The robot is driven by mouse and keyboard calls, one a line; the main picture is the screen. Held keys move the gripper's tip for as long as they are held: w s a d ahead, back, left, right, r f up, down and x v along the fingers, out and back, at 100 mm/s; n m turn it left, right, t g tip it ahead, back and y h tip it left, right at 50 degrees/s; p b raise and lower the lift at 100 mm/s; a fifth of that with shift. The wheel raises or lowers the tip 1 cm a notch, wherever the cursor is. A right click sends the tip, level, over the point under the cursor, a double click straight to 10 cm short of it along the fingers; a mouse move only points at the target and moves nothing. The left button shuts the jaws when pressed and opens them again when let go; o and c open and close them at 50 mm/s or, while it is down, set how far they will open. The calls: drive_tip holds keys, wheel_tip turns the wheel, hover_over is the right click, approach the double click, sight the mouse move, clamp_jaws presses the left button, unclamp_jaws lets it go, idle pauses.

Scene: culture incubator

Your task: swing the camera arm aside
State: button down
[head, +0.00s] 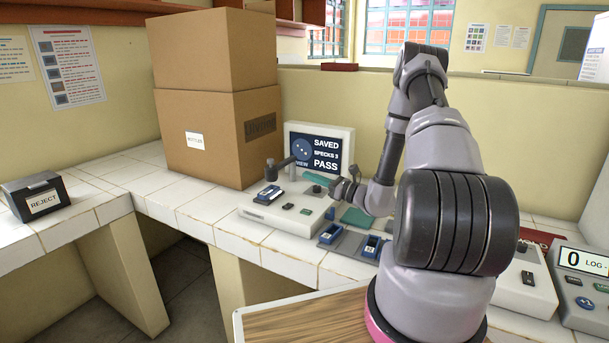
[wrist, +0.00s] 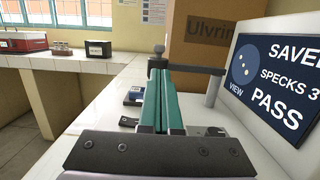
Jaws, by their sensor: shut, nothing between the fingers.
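The camera arm (head: 281,163) is a dark bar on a grey post, with a dark camera head (head: 271,170) at its left end, above the pale instrument base. In the wrist view the bar (wrist: 200,69) runs left from the grey post (wrist: 213,92) to the camera head (wrist: 157,56). My gripper (head: 308,176) has its teal fingers shut and empty, to the right of the post in the head view. In the wrist view the fingertips (wrist: 163,72) point at the camera head end; I cannot tell whether they touch it.
A monitor (head: 343,139) reading SAVED, SPECKS 3, PASS stands behind. A blue-and-white piece (head: 268,193) lies on the instrument base (head: 283,217). Stacked cardboard boxes (head: 213,50) stand behind left, and a REJECT box (head: 42,187) at far left. The tiled bench between is clear.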

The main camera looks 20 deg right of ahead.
sight(283, 163)
drive_tip(key=x, duration=1.2)
